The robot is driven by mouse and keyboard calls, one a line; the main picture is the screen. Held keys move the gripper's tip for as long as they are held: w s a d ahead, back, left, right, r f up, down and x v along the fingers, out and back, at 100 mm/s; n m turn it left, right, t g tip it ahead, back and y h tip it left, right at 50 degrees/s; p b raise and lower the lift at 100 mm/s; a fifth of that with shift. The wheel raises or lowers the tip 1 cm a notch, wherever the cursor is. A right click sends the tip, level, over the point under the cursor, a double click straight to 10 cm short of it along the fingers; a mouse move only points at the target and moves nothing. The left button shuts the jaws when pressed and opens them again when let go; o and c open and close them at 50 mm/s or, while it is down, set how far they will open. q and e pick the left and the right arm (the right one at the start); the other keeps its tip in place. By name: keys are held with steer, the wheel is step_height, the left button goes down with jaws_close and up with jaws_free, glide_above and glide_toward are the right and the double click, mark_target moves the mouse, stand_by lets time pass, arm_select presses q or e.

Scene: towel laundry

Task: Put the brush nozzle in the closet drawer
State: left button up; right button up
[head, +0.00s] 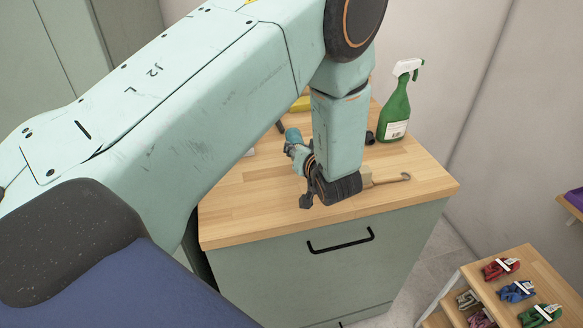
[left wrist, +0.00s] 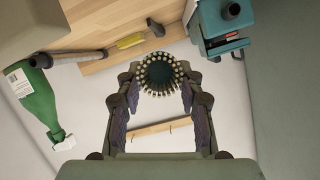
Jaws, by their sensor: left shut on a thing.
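The brush nozzle (left wrist: 160,76), round with a ring of pale bristles around a dark opening, is between my left gripper's fingertips (left wrist: 160,92) in the left wrist view. My left gripper (head: 305,184) is shut on it. In the head view the gripper is at the wooden top of the closet, near its front edge, and I cannot make out the nozzle there. The closet drawer (head: 285,268) has a pale green front with a black handle (head: 341,241). It looks closed, below the wooden top. My right gripper is not in view.
A green spray bottle (head: 395,108) stands at the back right of the closet top (head: 420,180). A teal tool (head: 294,138) is beside my gripper. A yellow item (head: 301,103) lies behind. A low rack (head: 535,262) with coloured items stands at the right.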

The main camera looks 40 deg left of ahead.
arm_select(q)
steer(key=shift+s+d+r, duration=0.2)
steer(key=shift+s+d, duration=0.1)
glide_above(298, 190)
steer(key=f, duration=0.5)
steer(key=shift+w+a+f, duration=0.2)
steer(key=shift+f, duration=0.1)
steer(key=shift+d+f, duration=0.2)
steer(key=shift+f, duration=0.4)
steer(key=shift+s+f, duration=0.2)
steer(key=shift+f, duration=1.1)
steer(key=shift+w+a+f, duration=0.15)
steer(key=shift+w+f, duration=0.1)
steer(key=shift+f, duration=0.1)
steer(key=shift+d, duration=0.2)
steer(key=shift+s+f, duration=0.2)
